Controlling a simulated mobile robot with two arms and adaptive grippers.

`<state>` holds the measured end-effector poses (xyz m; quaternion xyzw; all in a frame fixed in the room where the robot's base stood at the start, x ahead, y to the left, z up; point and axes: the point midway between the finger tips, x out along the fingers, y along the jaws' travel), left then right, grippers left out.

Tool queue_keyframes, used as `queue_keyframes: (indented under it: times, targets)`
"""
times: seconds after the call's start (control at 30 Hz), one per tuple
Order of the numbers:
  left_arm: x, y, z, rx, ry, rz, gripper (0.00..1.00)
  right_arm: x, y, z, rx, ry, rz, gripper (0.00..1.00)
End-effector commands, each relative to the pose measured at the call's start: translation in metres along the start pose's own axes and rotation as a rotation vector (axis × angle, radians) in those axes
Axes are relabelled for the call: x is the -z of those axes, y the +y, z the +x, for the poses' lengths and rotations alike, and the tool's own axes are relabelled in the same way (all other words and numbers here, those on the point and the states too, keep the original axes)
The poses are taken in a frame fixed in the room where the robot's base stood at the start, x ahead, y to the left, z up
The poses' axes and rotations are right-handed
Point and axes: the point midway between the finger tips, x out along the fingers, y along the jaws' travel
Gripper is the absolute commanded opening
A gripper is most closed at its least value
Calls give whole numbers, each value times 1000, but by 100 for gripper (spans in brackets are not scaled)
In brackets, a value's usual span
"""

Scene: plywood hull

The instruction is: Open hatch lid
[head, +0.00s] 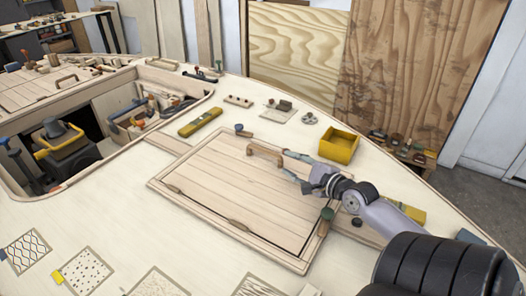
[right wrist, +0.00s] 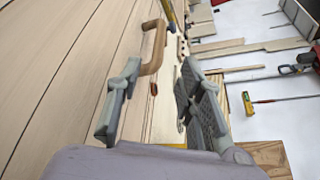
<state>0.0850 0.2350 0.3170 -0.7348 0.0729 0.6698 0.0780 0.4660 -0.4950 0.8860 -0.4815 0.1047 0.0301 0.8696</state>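The hatch lid (head: 225,185) is a pale planked wooden panel lying flat in its frame on the deck. It looks closed, with a dark gap along its near edge. A brown wooden handle (head: 265,153) stands on its far side. My right gripper (head: 285,163) is just to the right of the handle, low over the lid. In the right wrist view its fingers (right wrist: 160,75) are spread and empty. The handle (right wrist: 154,45) shows just beyond the fingertips, apart from them as far as I can tell. My left gripper is out of view.
A yellow tray (head: 339,146) and small parts sit beyond the lid. A yellow level (head: 200,122) lies to the left of them. An open well (head: 75,200) with tools is at left. A green-topped knob (head: 327,214) stands by the lid's right edge. Patterned cards lie in front.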

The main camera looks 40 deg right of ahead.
Motion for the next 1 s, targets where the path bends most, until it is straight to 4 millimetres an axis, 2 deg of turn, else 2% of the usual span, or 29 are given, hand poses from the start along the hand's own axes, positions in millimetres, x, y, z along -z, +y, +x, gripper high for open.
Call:
queue_keyframes:
  times: [0.03,0.6,0.8,1.0]
  targets:
    - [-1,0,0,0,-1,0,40,-1,-2,10,3,-2,2,35]
    - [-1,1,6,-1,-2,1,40,0,-1,108,3,-1,-1,35]
    - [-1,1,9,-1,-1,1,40,0,0,129,1,0,0,35]
    - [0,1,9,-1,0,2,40,0,0,136,0,1,0,35]
